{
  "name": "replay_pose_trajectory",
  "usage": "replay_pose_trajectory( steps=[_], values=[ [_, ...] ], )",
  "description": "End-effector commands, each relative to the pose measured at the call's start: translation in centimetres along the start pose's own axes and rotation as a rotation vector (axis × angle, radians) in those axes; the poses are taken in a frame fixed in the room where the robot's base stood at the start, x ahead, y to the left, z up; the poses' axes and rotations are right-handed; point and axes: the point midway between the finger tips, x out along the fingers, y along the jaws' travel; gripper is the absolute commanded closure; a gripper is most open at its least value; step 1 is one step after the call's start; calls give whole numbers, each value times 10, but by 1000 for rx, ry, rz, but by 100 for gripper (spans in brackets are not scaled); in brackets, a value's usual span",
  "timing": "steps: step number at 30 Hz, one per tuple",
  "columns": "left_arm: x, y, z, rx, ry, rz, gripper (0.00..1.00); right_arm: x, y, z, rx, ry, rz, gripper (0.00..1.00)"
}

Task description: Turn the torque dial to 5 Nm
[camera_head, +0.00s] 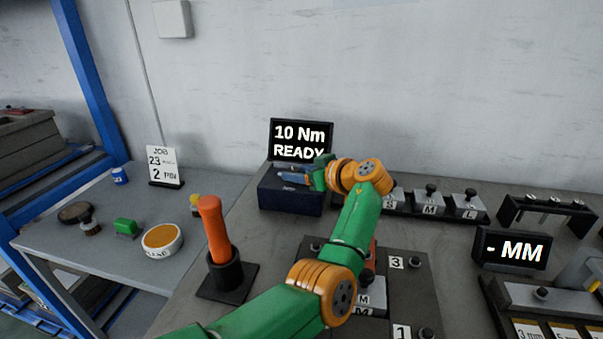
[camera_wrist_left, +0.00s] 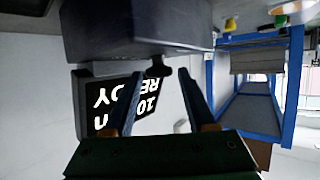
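The torque display (camera_head: 300,140) reads "10 Nm READY" and stands behind a dark blue box (camera_head: 290,198). In the left wrist view the display (camera_wrist_left: 112,105) appears upside down below the dark box (camera_wrist_left: 140,35). A small dark knob (camera_wrist_left: 160,63), apparently the torque dial, sticks out from the box's edge there. My left gripper (camera_head: 288,177) is at the upper face of the box in the head view. In the left wrist view its fingers (camera_wrist_left: 160,73) are spread apart, with the knob between or just beyond the tips; contact cannot be told. My right gripper is not in view.
An orange-handled tool (camera_head: 215,230) stands in a black holder left of my arm. A job card (camera_head: 163,166) is on the left table. A block row (camera_head: 430,205), an "MM" display (camera_head: 514,250) and a numbered plate (camera_head: 410,290) lie right. My forearm crosses the bench.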

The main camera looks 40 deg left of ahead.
Motion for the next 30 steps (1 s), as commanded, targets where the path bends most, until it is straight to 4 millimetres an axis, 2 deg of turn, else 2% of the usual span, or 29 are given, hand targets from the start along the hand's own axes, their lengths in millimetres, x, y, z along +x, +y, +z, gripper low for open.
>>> replay_pose_trajectory(
  steps=[10,13,18,21,30],
  values=[
    [-2,1,0,-1,2,3,27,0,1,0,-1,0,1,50],
    [-17,1,1,-3,3,5,27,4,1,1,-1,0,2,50],
    [-53,1,1,-2,1,4,27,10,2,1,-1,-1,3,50],
    [-66,1,1,-1,-2,3,27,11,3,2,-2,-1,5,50],
    [-71,0,0,0,-2,2,26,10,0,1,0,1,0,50]
  ],
)
